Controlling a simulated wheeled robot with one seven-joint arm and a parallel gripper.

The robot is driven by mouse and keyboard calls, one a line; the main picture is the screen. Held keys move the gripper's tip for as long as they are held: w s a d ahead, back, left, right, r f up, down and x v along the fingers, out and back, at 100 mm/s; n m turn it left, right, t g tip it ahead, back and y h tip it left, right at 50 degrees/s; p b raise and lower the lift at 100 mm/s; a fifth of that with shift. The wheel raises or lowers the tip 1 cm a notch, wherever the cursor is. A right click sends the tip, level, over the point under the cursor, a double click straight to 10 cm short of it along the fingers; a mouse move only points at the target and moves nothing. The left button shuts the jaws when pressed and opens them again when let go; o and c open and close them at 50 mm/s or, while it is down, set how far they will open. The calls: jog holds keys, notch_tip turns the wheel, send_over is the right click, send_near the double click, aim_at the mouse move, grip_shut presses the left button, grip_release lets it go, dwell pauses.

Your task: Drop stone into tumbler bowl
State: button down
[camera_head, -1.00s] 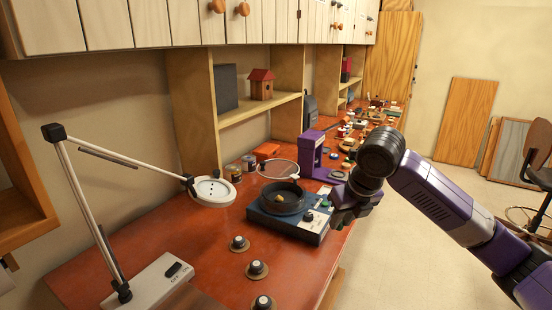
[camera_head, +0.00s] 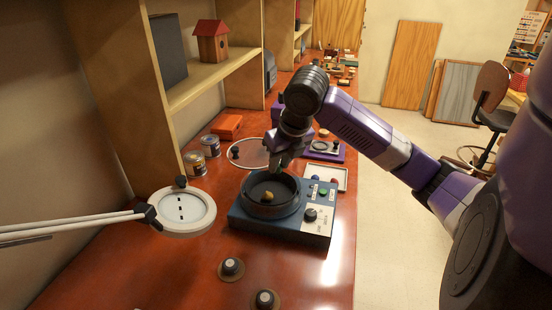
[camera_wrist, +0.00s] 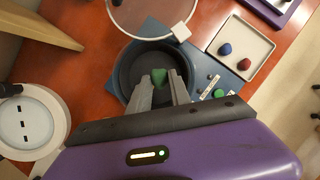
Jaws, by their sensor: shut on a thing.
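The tumbler bowl (camera_head: 285,212) is a dark round bowl on a blue machine base (camera_head: 240,222). It also shows in the wrist view (camera_wrist: 121,72). A yellow-brown stone (camera_head: 267,197) lies in it in the head view. My gripper (camera_head: 277,168) is above the bowl's far side, pointing down. In the wrist view my gripper (camera_wrist: 160,88) is shut on a green stone (camera_wrist: 159,76), which appears over the bowl's interior. The held stone's height above the bowl floor is hard to tell. The yellow-brown stone cannot be made out in the wrist view.
A white tray (camera_head: 341,187) to the right holds a blue stone (camera_wrist: 225,49) and a red stone (camera_wrist: 244,65). A round clear lid (camera_head: 249,153) lies behind the bowl. A ring lamp (camera_head: 183,211) stands left, tins (camera_head: 195,163) behind it. Knobs (camera_head: 231,267) are in front.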

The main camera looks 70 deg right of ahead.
jog(key=b, duration=0.2)
send_over(280, 196)
jog(key=shift+w+f, duration=0.1)
jog(key=shift+f, duration=2.5)
jog(key=c, duration=1.1)
grip_release()
jog(key=shift+r, duration=0.1)
jog(key=b+v, duration=0.1)
jog(key=v, duration=0.6)
jog(key=shift+r, duration=0.3)
